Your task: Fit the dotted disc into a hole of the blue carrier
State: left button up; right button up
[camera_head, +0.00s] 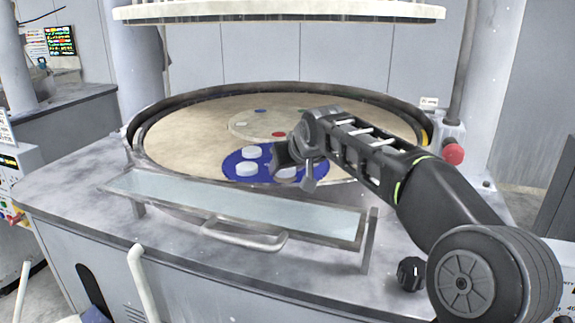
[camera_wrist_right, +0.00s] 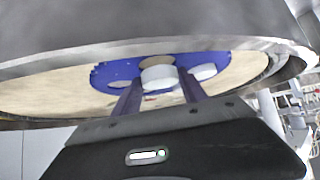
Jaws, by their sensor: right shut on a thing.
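The blue carrier (camera_head: 229,163) lies on the beige lower platen near its front edge. White discs show on it in the head view, one at the back (camera_head: 250,152) and one at the front left (camera_head: 247,169). My right gripper (camera_head: 284,162) is over the carrier's right part, partly hiding it. In the right wrist view my right gripper (camera_wrist_right: 160,92) is shut on a white disc (camera_wrist_right: 158,77) between its two fingers, with the blue carrier (camera_wrist_right: 104,74) behind. No dots are visible on this disc, and I cannot tell whether it touches the carrier. My left gripper is out of view.
The round machine rim (camera_head: 135,150) surrounds the lower platen (camera_head: 185,125). A clear guard panel with a handle (camera_head: 245,235) stands in front. The upper platen (camera_head: 280,12) hangs above. A red knob (camera_head: 453,154) is at the right.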

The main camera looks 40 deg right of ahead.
jog(key=shift+f, duration=0.4)
jog(key=shift+f+b, duration=0.25)
jog(key=shift+b, duration=0.15)
jog(key=o, duration=1.4)
jog(key=shift+s+f, duration=0.1)
jog(key=v, duration=0.8)
